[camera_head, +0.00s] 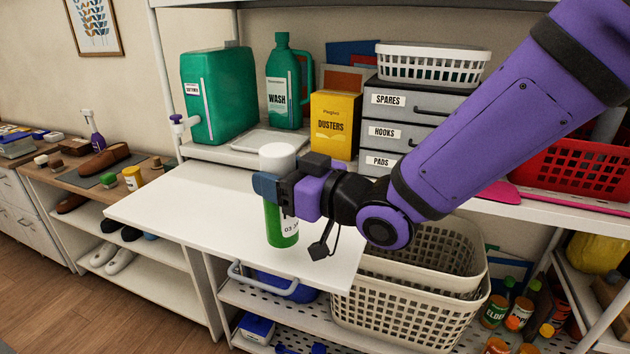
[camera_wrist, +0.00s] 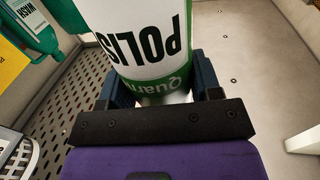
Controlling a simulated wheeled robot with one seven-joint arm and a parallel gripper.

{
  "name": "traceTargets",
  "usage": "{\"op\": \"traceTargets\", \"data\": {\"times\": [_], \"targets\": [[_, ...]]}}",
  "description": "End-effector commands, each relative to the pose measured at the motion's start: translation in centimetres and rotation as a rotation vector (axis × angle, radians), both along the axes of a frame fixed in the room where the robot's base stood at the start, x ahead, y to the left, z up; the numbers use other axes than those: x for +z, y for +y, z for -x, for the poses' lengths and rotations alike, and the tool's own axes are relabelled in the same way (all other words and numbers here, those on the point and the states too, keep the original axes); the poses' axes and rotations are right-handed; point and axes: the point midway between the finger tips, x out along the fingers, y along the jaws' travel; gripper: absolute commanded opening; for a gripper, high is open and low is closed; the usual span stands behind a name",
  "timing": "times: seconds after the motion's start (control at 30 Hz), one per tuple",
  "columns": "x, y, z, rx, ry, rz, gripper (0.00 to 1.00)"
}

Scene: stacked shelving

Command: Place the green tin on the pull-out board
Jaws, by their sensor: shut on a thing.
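The green tin (camera_head: 280,226) is an upright can with a white cap and a white label, part of which reads "POLIS" in the wrist view (camera_wrist: 140,35). My gripper (camera_head: 272,188) is shut around its upper body, and both blue fingers show beside the tin in the wrist view (camera_wrist: 160,88). The white pull-out board (camera_head: 180,208) juts out from the shelving. In the head view the tin's base appears over the board's right part. I cannot tell whether it touches the board. My gripper hides part of the tin.
Behind the board stand a green canister (camera_head: 222,95), a green wash jug (camera_head: 283,85), a yellow dusters box (camera_head: 335,122) and a drawer unit (camera_head: 405,108). A cream basket (camera_head: 400,315) sits below right. The board's left part is clear.

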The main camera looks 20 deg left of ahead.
Motion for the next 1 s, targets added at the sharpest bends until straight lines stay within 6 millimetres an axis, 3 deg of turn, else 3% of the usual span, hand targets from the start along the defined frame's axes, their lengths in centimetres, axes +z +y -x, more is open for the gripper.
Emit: {"op": "traceTargets", "data": {"times": [0.1,0.33,0.63,0.83,1.0], "targets": [[-0.2,-1.4,-2.6,-0.005,-0.002,-0.003,0.26],[-0.6,-3.3,-5.9,-0.002,0.000,-0.001,0.26],[-0.8,-4.3,-7.7,-0.001,-0.002,-0.002,0.26],[-3.8,-4.3,-7.7,0.001,0.002,0.000,0.26],[-4.3,-4.3,-7.7,0.001,-0.002,-0.003,0.26]]}}
